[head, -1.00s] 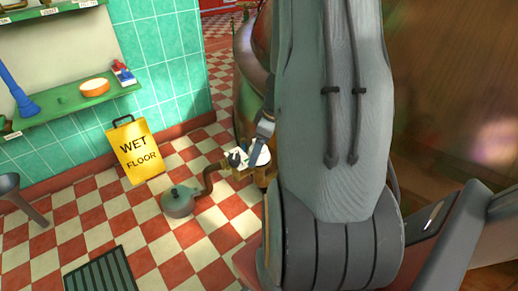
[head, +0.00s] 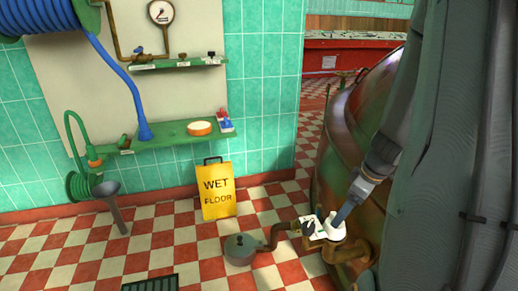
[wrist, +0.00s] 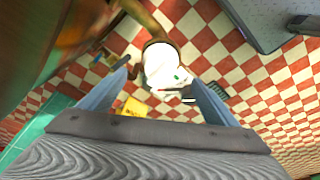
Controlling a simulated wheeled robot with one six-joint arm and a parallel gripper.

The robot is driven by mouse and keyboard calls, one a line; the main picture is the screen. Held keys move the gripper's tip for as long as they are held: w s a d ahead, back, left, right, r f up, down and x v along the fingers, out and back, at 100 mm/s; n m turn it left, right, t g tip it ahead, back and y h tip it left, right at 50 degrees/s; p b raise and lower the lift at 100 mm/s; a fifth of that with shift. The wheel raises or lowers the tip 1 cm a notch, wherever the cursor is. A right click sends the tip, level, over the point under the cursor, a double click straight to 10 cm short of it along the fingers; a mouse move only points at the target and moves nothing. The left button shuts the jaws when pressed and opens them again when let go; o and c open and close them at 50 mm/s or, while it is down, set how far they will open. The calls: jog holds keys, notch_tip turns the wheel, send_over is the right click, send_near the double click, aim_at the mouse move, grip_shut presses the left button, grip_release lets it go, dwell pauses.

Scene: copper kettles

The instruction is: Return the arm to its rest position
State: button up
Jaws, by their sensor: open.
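My arm (head: 445,150) reaches in from the right side of the head view and slopes down to my gripper (head: 341,216). In the wrist view my gripper (wrist: 160,74) is open, with its two blue-grey fingers spread apart. A white rounded piece (wrist: 162,65) shows between the fingers there. In the head view the white piece (head: 335,230) sits at the pipe fitting beside the copper kettle (head: 352,125), right by the fingertips. I cannot tell whether the fingers touch it. The arm is extended forward, close in front of the kettle.
A yellow wet-floor sign (head: 217,191) stands by the tiled wall. A grey lidded pot (head: 240,249) joins a curved pipe on the checkered floor. A floor grate (head: 150,284) lies at the front. A green shelf (head: 175,138) holds an orange-rimmed bowl (head: 199,128). Floor at left is mostly open.

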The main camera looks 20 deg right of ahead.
jog(key=a+r+g, duration=0.1)
jog(key=a+r, duration=0.4)
jog(key=a, duration=0.5)
jog(key=a+r, duration=0.5)
jog(key=a, duration=0.6)
jog(key=s+a+r+m+g, duration=0.25)
jog(key=s+a+r, duration=0.35)
jog(key=s+a, duration=0.6)
jog(key=d+r+m+h+p, duration=0.1)
jog(key=d+r+m+p, duration=0.2)
jog(key=d+r+p, duration=0.4)
jog(key=shift+w+d+r+t+p, duration=0.2)
jog(key=shift+r+t+p, duration=0.4)
jog(key=shift+p, duration=3.85)
jog(key=shift+r+m, duration=0.15)
jog(key=shift+m, duration=0.1)
